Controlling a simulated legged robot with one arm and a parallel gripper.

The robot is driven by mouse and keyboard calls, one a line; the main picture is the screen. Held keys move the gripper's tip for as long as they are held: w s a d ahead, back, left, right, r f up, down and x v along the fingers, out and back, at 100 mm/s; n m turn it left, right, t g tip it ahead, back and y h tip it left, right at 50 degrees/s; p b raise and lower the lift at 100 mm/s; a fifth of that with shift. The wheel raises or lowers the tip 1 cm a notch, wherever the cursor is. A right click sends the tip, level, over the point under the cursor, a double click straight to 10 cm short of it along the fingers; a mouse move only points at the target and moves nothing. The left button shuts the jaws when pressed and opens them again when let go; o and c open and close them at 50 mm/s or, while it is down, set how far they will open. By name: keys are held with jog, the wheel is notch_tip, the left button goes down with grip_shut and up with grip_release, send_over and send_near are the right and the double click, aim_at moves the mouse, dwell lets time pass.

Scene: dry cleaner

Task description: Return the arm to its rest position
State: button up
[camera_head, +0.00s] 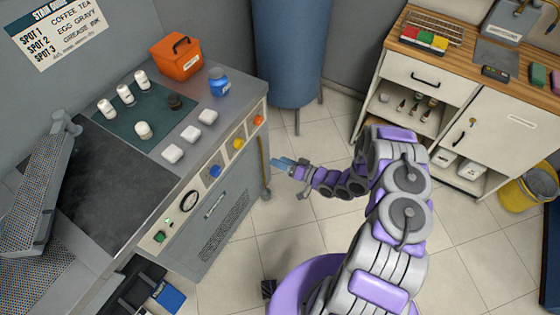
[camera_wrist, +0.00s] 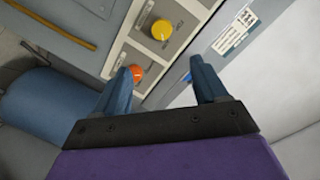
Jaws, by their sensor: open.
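My arm is purple and grey and rises from the lower middle of the head view, bending over to the left. My gripper (camera_head: 284,164) is at its end, just right of the grey workbench's front corner. In the wrist view, my gripper (camera_wrist: 165,84) shows two blue fingers spread apart with nothing between them. An orange knob (camera_wrist: 137,73) and a yellow knob (camera_wrist: 161,29) on the bench's front panel lie beyond the fingers. I cannot tell whether a finger touches the panel.
The workbench (camera_head: 215,80) holds white bottles, white blocks, a blue jar (camera_head: 219,84) and an orange box (camera_head: 176,58). A blue cylinder (camera_head: 290,50) stands behind. A cabinet (camera_head: 450,95) with a wooden top is at the right, near a yellow bucket (camera_head: 527,191). Tiled floor (camera_head: 300,235) is open between.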

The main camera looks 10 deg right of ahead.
jog(key=shift+w, duration=0.1)
dwell(0.3)
jog(key=w+d+r+g+h, duration=0.1)
jog(key=w+d+r+h, duration=0.15)
jog(key=d, duration=0.25)
jog(key=w+d+r+n+h, duration=0.1)
jog(key=w+d+r+h, duration=0.1)
jog(key=d+h, duration=0.2)
jog(key=w+d+r+g+h, duration=0.1)
jog(key=w+d+r+h, duration=0.2)
jog(key=d, duration=0.2)
jog(key=s+d+r+h, duration=0.2)
jog(key=d+r+h, duration=0.3)
jog(key=r, duration=0.4)
jog(key=s+d+r+m+g+h, duration=0.2)
jog(key=s+r+g, duration=0.1)
jog(key=s+r, duration=0.8)
jog(key=s+a+r+g+y, duration=0.1)
jog(key=s+a, duration=0.4)
jog(key=s, duration=0.6)
jog(key=s+a+r+g+y, duration=0.1)
jog(key=s+a+r+g, duration=0.2)
jog(key=s, duration=0.8)
jog(key=s+a+r+g+y, duration=0.1)
jog(key=s+a+r+g, duration=0.2)
jog(key=s, duration=0.9)
jog(key=a+r, duration=0.3)
jog(key=a, duration=0.1)
jog(key=shift+a, duration=0.3)
